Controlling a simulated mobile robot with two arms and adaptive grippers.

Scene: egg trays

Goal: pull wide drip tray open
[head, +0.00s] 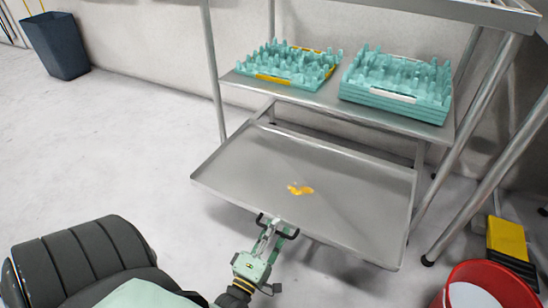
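The wide drip tray (230,165) is a flat grey metal tray with a low rim, below the shelf with the egg trays. It sticks well out in front of the rack, with a small orange-yellow spill on it. A dark handle (292,236) sits at the middle of its front edge. My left gripper (274,228) is at this handle, its pale green fingers close together and seemingly shut on its middle part. The contact is small in view and partly hidden by the fingers. My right gripper is not in view.
Teal egg trays (290,66) and a taller teal stack (398,85) stand on the rack shelf (330,98). A red bucket (487,285) and a yellow object (507,238) are at right. A dark bin (58,45) stands far left. The left floor is clear.

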